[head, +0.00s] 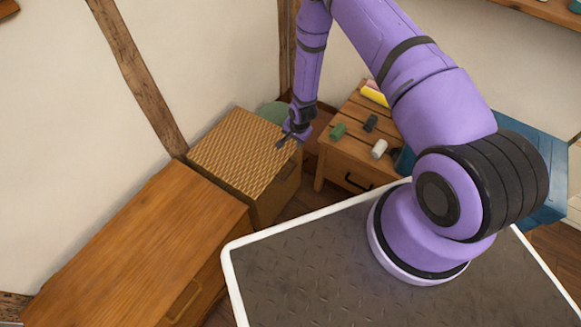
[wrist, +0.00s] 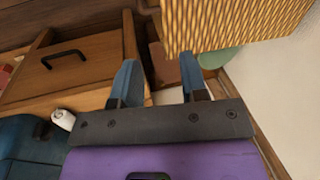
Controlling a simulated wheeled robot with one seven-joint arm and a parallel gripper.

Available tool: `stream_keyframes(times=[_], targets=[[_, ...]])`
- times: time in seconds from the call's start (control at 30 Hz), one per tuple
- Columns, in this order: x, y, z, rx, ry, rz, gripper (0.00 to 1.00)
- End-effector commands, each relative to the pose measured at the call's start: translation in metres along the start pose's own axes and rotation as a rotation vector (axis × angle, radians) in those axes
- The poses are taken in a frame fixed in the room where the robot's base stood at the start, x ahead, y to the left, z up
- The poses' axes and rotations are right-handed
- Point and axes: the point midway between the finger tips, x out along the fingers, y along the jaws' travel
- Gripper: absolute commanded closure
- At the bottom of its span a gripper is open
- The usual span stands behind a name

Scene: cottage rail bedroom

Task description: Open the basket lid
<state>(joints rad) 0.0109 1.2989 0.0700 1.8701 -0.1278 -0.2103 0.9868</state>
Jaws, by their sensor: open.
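The basket (head: 275,198) stands against the wall, with a flat, woven tan lid (head: 235,150) that lies shut on top. The woven basket lid (wrist: 240,22) fills the upper right there, just beyond the fingertips. I cannot tell whether a finger touches the lid.
A wooden cabinet (head: 140,245) stands left of the basket. A small wooden nightstand (head: 345,155) on the right holds a green block (head: 338,131), a white roll (head: 379,149) and other small items. A green rounded thing (head: 272,113) is behind the basket. A blue chest (head: 535,165) is far right.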

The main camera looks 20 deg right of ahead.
Motion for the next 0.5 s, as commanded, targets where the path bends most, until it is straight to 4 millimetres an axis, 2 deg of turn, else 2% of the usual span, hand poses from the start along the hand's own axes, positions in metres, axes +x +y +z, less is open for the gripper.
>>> stream_keyframes(times=[0.03,0.2,0.5], targets=[[0.019,0.012,0.009,0.018,-0.010,0.005,0.60],[0.057,0.035,0.029,0.068,-0.025,0.006,0.60],[0.082,0.044,0.038,0.089,-0.030,0.005,0.60]])
